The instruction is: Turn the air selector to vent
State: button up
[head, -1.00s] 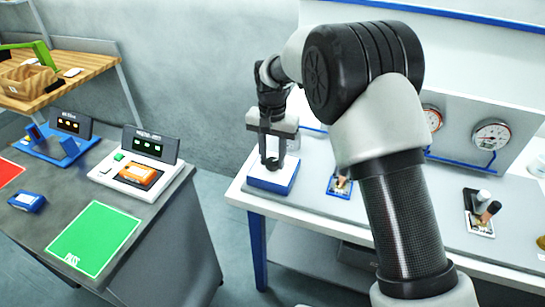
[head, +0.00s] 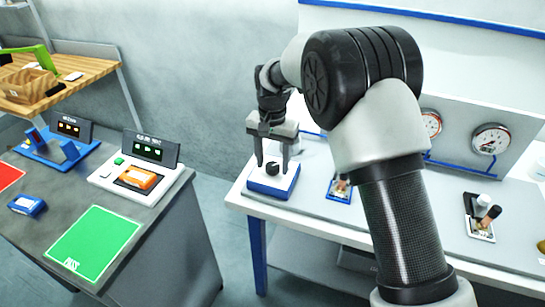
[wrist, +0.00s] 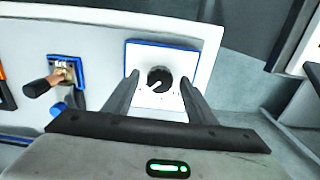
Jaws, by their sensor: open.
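The air selector is a black round knob (head: 272,169) on a white box with a blue base (head: 270,188), at the left end of the white bench. In the wrist view the knob (wrist: 159,79) shows a white pointer mark aimed toward the lower left of the picture. Small marks on the plate around it are too small to read. My gripper (head: 272,166) is open over the box, fingers pointing down, one on each side of the knob. In the wrist view the gripper (wrist: 160,77) frames the knob with gaps on both sides; no contact is visible.
A lever valve (head: 341,187) on a blue plate stands just right of the selector, and another lever (head: 483,216) farther right. Gauges (head: 491,138) are on the panel behind. A grey table (head: 160,235) with a green pad (head: 95,241) stands left, across a floor gap.

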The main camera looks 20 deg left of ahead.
aim_at(273, 165)
notch_tip(273, 165, up, 17)
jog(key=shift+r+p, duration=0.2)
jog(key=shift+p, duration=0.2)
jog(key=s+d+r+t+p, duration=0.1)
jog(key=s+d+r, duration=0.3)
jog(key=d, duration=0.5)
jog(key=s+d+r+t, duration=0.1)
jog(key=s+d+r, duration=0.2)
jog(key=d+r, duration=0.45)
jog(key=s+d+f+t, duration=0.1)
jog(key=s+d+f, duration=0.1)
jog(key=s+d, duration=0.5)
jog(key=s+d+f+n+t+p, duration=0.1)
jog(key=s+d+f+t, duration=0.1)
jog(key=s+d, duration=0.6)
jog(key=s, duration=0.3)
jog(key=shift+s+d+f+t, duration=0.15)
jog(key=shift+s+f+t, duration=0.05)
jog(key=shift+f+t, duration=0.1)
